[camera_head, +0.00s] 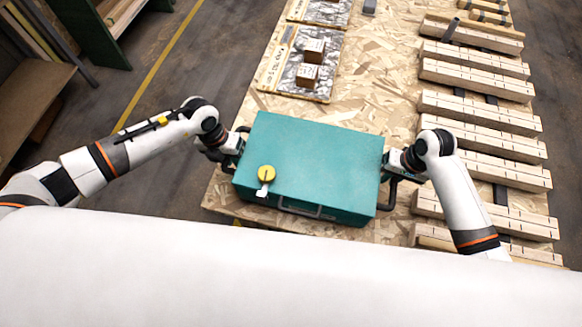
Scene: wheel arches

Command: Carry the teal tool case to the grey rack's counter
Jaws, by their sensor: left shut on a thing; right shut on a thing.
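The teal tool case (315,160) is in the middle of the head view, at the near end of a chipboard-topped table. Its lid is shut. A dark handle shows on its near side, and a yellow round tag lies on the lid. My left gripper (233,152) is shut at the case's left end. My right gripper (392,165) is shut at the right end, by a dark side handle. The fingertips are mostly hidden. I cannot tell whether the case rests on the table or hangs just above it. The grey rack's counter cannot be made out for certain.
The chipboard table (375,85) carries boards with small wooden blocks (307,77) at the back. Several slatted timber beams (480,110) line its right side. A green-sided shelf (85,30) and a brown bench (30,85) stand at left. Floor with a yellow line (150,75) is clear between.

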